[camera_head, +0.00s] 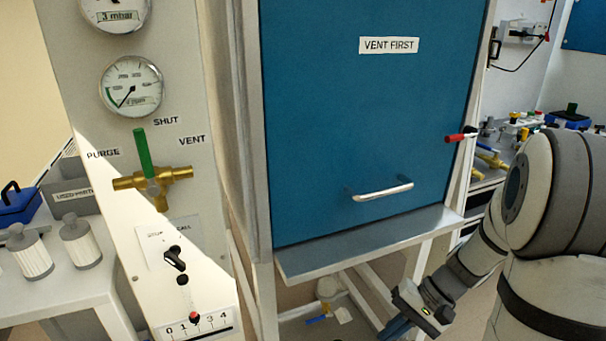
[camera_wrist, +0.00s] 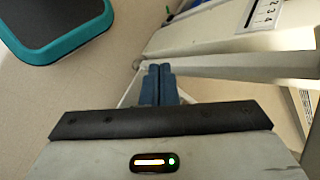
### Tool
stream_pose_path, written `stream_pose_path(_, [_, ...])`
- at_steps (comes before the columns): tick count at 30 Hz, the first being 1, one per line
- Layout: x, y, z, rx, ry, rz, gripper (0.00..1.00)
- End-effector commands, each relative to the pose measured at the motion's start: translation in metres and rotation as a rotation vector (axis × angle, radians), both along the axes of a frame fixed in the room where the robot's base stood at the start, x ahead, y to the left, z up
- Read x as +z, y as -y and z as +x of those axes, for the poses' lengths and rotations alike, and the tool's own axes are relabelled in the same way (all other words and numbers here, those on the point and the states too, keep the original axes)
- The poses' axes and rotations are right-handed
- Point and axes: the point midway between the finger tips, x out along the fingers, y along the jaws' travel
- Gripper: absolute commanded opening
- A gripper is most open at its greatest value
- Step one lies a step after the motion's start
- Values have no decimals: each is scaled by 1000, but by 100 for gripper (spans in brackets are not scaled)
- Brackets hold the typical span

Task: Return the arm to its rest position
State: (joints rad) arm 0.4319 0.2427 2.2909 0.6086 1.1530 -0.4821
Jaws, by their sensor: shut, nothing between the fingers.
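My gripper (camera_wrist: 158,70) shows in the wrist view as two blue fingers pressed together, with nothing between them. In the head view my gripper (camera_head: 392,330) is at the bottom right, low in front of the cabinet and below its shelf, partly cut off by the frame edge. My arm folds down from the right side of the head view. The gripper touches nothing that I can see.
A blue door (camera_head: 370,120) labelled VENT FIRST has a silver handle (camera_head: 383,192) and a shelf (camera_head: 370,247) under it. Left is a panel with a green-handled valve (camera_head: 143,153) and gauges. A red-tipped lever (camera_head: 460,136) juts out right of the door.

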Motion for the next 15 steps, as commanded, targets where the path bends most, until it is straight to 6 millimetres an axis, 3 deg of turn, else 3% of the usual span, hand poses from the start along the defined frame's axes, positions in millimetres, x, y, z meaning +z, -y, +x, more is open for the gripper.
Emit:
stream_pose_path(1, [33, -7, -7, 43, 24, -64, 0])
stream_pose_path(15, [191, -28, -61, 258, 338, -584, 0])
